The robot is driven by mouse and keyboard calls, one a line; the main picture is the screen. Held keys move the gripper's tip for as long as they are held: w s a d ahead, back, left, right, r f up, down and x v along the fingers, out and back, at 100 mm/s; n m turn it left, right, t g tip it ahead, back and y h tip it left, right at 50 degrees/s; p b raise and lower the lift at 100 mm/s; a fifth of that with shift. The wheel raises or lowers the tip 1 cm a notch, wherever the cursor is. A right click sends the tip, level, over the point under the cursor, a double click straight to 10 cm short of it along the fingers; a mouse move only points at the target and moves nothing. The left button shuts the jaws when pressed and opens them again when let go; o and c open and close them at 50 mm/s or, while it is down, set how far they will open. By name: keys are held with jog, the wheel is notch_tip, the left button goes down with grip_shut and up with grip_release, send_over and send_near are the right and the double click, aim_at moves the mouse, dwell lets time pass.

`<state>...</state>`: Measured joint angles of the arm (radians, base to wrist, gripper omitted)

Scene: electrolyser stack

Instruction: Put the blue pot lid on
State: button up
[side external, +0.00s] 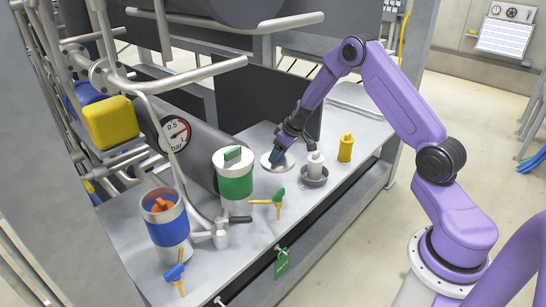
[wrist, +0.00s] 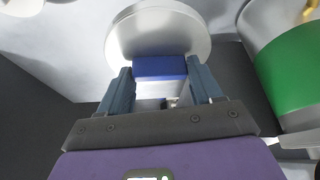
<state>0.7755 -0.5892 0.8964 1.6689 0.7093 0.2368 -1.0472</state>
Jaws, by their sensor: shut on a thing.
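The blue pot lid is a pale silver disc (side external: 269,165) with a blue block handle (wrist: 160,67). My gripper (side external: 279,155) is shut on that handle. In the wrist view the fingers of my gripper (wrist: 160,88) sit on either side of it, with the disc (wrist: 160,30) beyond. The lid is at the bench surface or just above it; I cannot tell which. The blue pot (side external: 168,226), a silver cylinder with a blue band, stands open at the front left with something orange inside.
A green-banded pot (side external: 235,186) with its lid on stands between the lid and the blue pot. A curved pipe (side external: 180,165) rises between the two pots. A green T-handled tool (side external: 278,203), a white bottle in a grey dish (side external: 315,180) and a yellow bottle (side external: 346,148) are nearby.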

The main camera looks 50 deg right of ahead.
jog(key=s+a+r, duration=0.2)
jog(key=s+r, duration=0.1)
jog(key=s, duration=0.4)
jog(key=s+a+r+n, duration=0.1)
jog(key=s+a+r, duration=0.3)
jog(key=a+r, duration=0.8)
jog(key=w+a+r+n+g+y, duration=0.1)
jog(key=w+a+n, duration=0.2)
jog(key=a, duration=0.6)
jog(key=w+a+r+n+g+y, duration=0.1)
jog(key=w+a+n, duration=0.3)
jog(key=a, duration=0.6)
jog(key=w+a+r+n+g+y, duration=0.1)
jog(key=w+a+n, duration=0.3)
jog(key=a, duration=0.6)
jog(key=shift+w+r+y, duration=0.15)
jog(key=shift+w+y, duration=0.15)
jog(key=shift+w, duration=0.05)
jog(key=shift+d, duration=0.1)
jog(key=shift+f, duration=2.55)
jog(key=shift+f, duration=1.05)
jog(key=o, duration=1.4)
jog(key=shift+f, duration=0.1)
